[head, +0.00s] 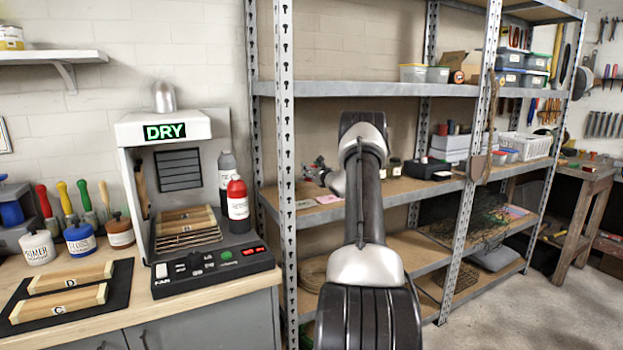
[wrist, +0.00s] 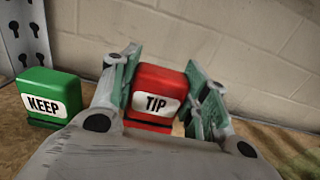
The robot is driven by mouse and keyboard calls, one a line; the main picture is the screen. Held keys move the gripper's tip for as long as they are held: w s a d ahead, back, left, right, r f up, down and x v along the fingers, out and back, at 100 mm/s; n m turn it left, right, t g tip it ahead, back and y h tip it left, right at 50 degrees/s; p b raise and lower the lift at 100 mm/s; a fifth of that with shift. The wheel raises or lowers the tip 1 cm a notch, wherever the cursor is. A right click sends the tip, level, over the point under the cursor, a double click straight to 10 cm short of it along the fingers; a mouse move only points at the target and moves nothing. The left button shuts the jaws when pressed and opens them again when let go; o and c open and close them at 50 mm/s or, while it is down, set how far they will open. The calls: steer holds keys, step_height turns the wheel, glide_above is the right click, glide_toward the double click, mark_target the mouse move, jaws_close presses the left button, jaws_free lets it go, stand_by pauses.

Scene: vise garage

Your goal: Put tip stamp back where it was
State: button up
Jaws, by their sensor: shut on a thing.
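The red tip stamp (wrist: 158,80), with a white "TIP" label, is upright in the wrist view between the two fingers of my gripper (wrist: 160,92). My gripper is shut on its sides. The stamp's base is low, near the wooden shelf board; I cannot tell whether it touches. A green stamp labelled "KEEP" (wrist: 47,95) stands on the board to the left, apart from my gripper. In the head view my arm reaches to the middle shelf of the metal rack (head: 285,215) and covers part of it; the tip stamp cannot be made out there.
A perforated metal post (wrist: 22,35) rises behind the green stamp, and a pale brick wall is close behind. A pink card (head: 328,199) and small jars lie along the middle shelf. At left stands a bench with a "DRY" machine (head: 165,132) and a red bottle (head: 238,203).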

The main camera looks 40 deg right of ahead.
steer(key=shift+f, duration=1.6)
steer(key=shift+f, duration=0.1)
steer(key=o, duration=0.8)
steer(key=shift+s, duration=0.15)
steer(key=v, duration=1.1)
steer(key=shift+s, duration=0.35)
